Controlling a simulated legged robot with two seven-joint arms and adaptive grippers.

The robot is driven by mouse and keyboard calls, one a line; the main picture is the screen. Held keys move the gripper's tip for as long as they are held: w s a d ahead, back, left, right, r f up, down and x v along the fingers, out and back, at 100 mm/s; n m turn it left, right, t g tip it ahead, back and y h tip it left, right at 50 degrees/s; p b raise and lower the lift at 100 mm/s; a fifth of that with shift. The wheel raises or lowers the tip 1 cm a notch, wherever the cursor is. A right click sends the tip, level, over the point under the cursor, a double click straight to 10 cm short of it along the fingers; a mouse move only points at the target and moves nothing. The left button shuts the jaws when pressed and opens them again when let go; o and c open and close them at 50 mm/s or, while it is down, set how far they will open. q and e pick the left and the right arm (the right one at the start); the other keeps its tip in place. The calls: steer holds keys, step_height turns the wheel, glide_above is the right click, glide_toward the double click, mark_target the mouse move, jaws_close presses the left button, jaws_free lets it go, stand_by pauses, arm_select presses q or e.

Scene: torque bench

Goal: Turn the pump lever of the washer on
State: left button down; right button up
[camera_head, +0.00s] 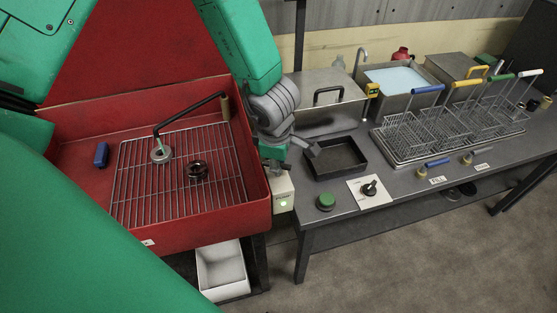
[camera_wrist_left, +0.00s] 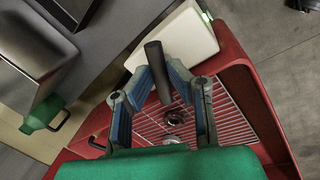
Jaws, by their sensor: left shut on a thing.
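The red washer (camera_head: 190,240) is a tub with a wire grate, at the left in the head view. A pale pump box (camera_head: 283,192) with a lit green light is on its right side; the box also shows in the left wrist view (camera_wrist_left: 193,42). The dark pump lever (camera_wrist_left: 157,68) stands out from this box. My left gripper (camera_wrist_left: 161,72) is shut on the lever, with a finger on either side of it. In the head view my left gripper (camera_head: 275,163) is just above the box and hides most of the lever. My right gripper is out of view.
On the grate (camera_head: 150,195) are a ring with a long-handled tool and a dark round part. A blue object (camera_head: 101,154) lies beside it. The grey bench (camera_head: 330,210) at right holds a black tray (camera_head: 336,172), green button, dial and baskets. A white bin (camera_head: 222,270) is below.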

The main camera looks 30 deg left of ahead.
arm_select(q)
steer(key=shift+w, duration=0.15)
steer(key=c, duration=1.5)
jaws_free()
steer(key=shift+c, duration=0.2)
steer(key=shift+r, duration=0.35)
step_height(320, 180, up, 11)
steer(key=s, duration=0.2)
steer(key=shift+d, duration=0.35)
steer(key=shift+f, duration=0.1)
